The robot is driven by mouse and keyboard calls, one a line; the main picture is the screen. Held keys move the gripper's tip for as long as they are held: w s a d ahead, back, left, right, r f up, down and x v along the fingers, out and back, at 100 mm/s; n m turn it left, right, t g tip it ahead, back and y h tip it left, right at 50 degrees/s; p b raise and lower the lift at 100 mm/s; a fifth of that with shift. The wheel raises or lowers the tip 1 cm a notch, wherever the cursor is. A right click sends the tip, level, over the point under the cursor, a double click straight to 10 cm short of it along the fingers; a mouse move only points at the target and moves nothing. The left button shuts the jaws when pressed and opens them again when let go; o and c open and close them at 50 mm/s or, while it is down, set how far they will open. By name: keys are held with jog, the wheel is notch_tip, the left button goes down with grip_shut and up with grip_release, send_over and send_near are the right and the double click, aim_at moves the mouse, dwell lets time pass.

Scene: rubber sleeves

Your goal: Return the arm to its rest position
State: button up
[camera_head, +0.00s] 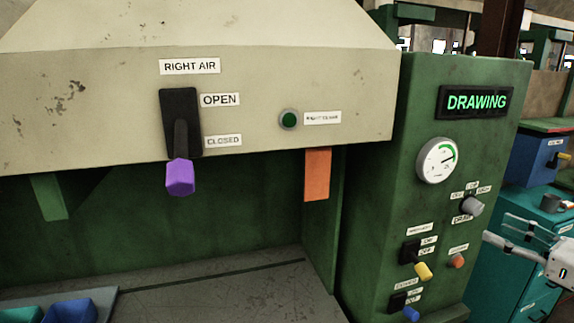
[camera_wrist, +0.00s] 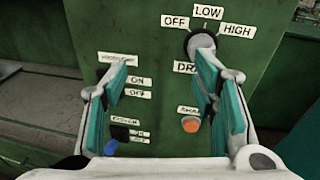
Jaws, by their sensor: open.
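My gripper (camera_head: 515,241) is at the right edge of the head view, beside the green control panel (camera_head: 385,226). In the wrist view my gripper (camera_wrist: 165,85) is open, with its teal-padded fingers apart and nothing between them. The panel fills the view behind the fingers. The grey draw knob (camera_head: 473,207) shows above the right finger in the wrist view (camera_wrist: 201,42). The orange button (camera_wrist: 190,125) sits between the fingers in that view. My gripper appears apart from the panel, but the exact gap is hard to tell.
A beige hood (camera_head: 100,100) with a purple-handled lever (camera_head: 180,177) is at left. The panel carries a lit DRAWING sign (camera_head: 477,102), a gauge (camera_head: 438,160), a yellow switch (camera_head: 423,271) and a blue switch (camera_head: 411,314). A teal cabinet (camera_head: 510,290) and blue box (camera_head: 530,160) stand at right.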

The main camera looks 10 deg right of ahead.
jog(key=a+r+n+g+y, duration=0.1)
jog(key=a+n+g+y, duration=0.35)
jog(key=a, duration=0.85)
jog(key=a+r+n+g+y, duration=0.1)
jog(key=a+n+g, duration=0.5)
jog(key=a+n, duration=0.55)
jog(key=s+a+r+n+h, duration=0.3)
jog(key=s+a+n+h, duration=0.6)
jog(key=n, duration=0.7)
jog(key=shift+s+a+r+n+g, duration=0.25)
jog(key=shift+s+n+g, duration=0.15)
jog(key=shift+s, duration=0.25)
